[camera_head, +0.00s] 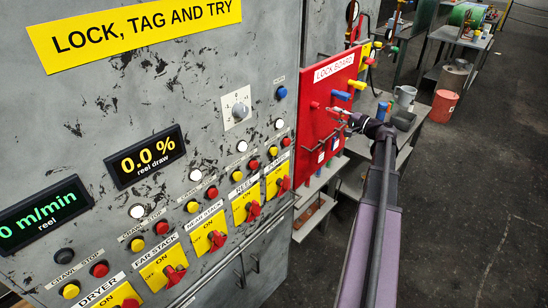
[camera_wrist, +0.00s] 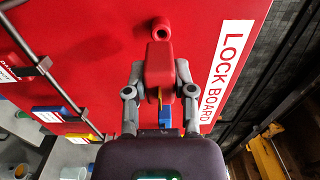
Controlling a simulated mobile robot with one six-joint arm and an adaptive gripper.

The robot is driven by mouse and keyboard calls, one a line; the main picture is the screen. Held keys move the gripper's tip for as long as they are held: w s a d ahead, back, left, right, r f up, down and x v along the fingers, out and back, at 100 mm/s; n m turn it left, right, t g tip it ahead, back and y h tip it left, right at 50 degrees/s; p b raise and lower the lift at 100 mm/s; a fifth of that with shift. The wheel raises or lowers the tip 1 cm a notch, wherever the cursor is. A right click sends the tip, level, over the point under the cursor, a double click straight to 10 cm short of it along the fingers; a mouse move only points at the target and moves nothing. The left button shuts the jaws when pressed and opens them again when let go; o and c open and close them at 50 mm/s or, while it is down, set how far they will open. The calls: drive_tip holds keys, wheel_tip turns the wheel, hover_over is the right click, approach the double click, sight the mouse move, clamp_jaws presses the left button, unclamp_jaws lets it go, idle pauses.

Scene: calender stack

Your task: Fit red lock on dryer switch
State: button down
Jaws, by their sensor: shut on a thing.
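The red lock (camera_wrist: 159,62) is between the two grey fingers of my gripper (camera_wrist: 159,82) in the wrist view, in front of the red lock board. My gripper is shut on it. In the head view my gripper (camera_head: 350,118) is at the lower right of the board, where the red lock is hard to make out against the red. The dryer switch (camera_head: 113,297) is at the bottom left of the head view, a yellow plate with a red handle, partly cut off by the frame edge. It is far from my gripper.
The lock board (camera_head: 328,78) carries blue and yellow locks. A red peg (camera_wrist: 158,24) stands just beyond the held lock. The grey panel (camera_head: 215,60) has a row of similar yellow switches, with buttons above. Dark floor is open at right.

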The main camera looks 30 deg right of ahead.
wheel_tip(320, 180, down, 5)
drive_tip(key=b, duration=0.4)
drive_tip(key=shift+b, duration=0.35)
drive_tip(key=shift+s, duration=0.1)
